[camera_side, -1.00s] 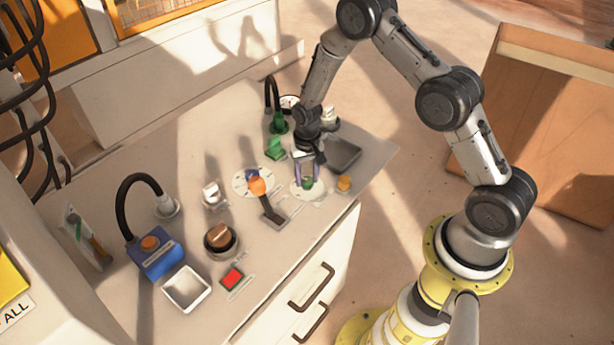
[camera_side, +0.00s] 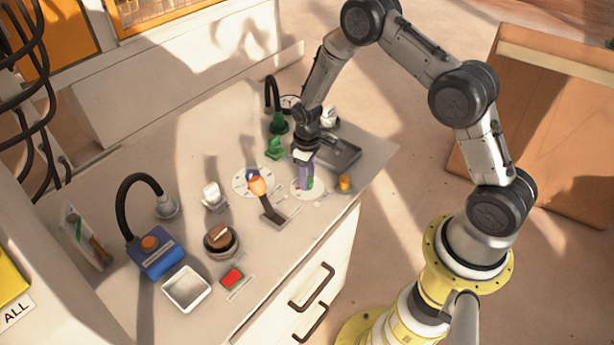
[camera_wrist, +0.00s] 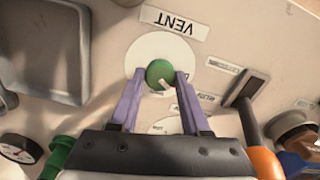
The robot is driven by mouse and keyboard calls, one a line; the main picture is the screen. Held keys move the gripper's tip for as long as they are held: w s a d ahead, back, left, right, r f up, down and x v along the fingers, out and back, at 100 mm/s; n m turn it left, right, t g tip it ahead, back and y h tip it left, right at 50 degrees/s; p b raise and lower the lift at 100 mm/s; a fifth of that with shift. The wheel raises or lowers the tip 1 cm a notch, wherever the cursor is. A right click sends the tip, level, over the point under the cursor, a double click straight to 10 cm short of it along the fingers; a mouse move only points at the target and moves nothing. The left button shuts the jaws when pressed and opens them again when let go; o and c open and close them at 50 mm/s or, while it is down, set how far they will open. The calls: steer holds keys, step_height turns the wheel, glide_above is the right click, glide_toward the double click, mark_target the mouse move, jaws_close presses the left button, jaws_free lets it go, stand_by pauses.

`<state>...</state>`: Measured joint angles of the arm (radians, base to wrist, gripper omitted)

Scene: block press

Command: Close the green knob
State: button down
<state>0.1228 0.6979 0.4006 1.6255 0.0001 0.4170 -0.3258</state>
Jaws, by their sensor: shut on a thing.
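The green knob (camera_wrist: 159,72) stands on a round white dial (camera_wrist: 145,50) beside the "VENT" label (camera_wrist: 175,21) in the wrist view. A light pointer mark shows on the knob's edge. My gripper (camera_wrist: 157,80) has its two purple fingers on either side of the knob, shut on it. In the side view, my gripper (camera_side: 306,186) points down over the dial near the counter's front right edge, and the knob (camera_side: 310,183) is partly hidden behind a finger.
An orange-handled lever (camera_side: 260,190) stands left of the dial, and a small orange-yellow knob (camera_side: 344,183) to its right. A grey tray (camera_side: 343,155) and a green fitting (camera_side: 274,148) are behind. A blue box (camera_side: 160,258) and white tray (camera_side: 187,289) are farther left.

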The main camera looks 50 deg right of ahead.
steer(key=n, duration=0.6)
steer(key=shift+n, duration=0.4)
stand_by(0.3)
steer(key=shift+c, duration=1.9)
jaws_free()
steer(key=shift+r, duration=0.15)
step_height(320, 180, up, 14)
steer(key=shift+f, duration=0.2)
